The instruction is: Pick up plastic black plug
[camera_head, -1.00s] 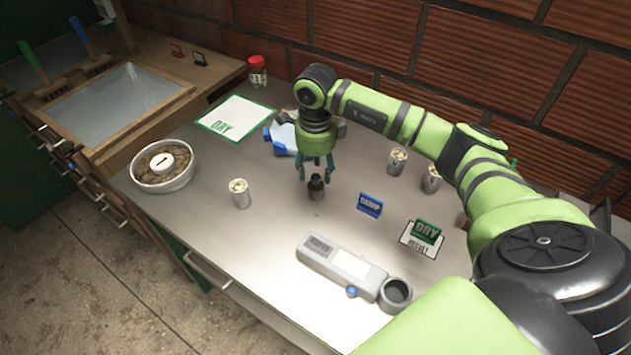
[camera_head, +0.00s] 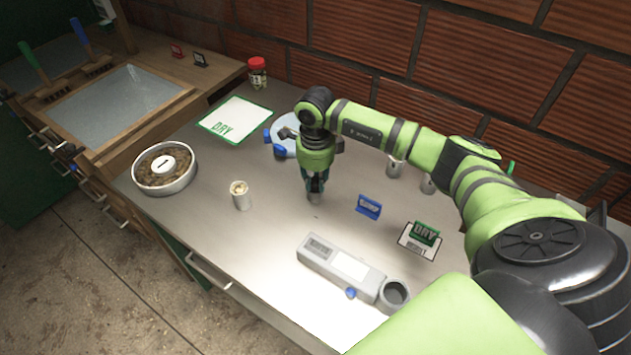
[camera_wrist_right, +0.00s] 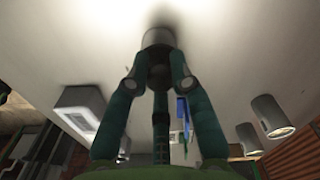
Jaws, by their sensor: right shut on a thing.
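The black plug (camera_wrist_right: 159,73) shows dark and partly hidden between the fingertips in the right wrist view. A small grey cylinder (camera_wrist_right: 158,38) is directly beyond it; in the head view the cylinder's grey side (camera_head: 314,198) shows just under the fingers, at the table. My right gripper (camera_head: 314,184) points down from above and its fingers are closed in around the plug, shut on it. The fingers also show in the right wrist view (camera_wrist_right: 157,82). I cannot tell whether the plug is clear of the cylinder. My left gripper is not in view.
A grey meter (camera_head: 340,266) with a round cup lies in front. A filled can (camera_head: 240,196) and a round bowl (camera_head: 180,187) are left. More cans (camera_head: 395,168) stand behind.

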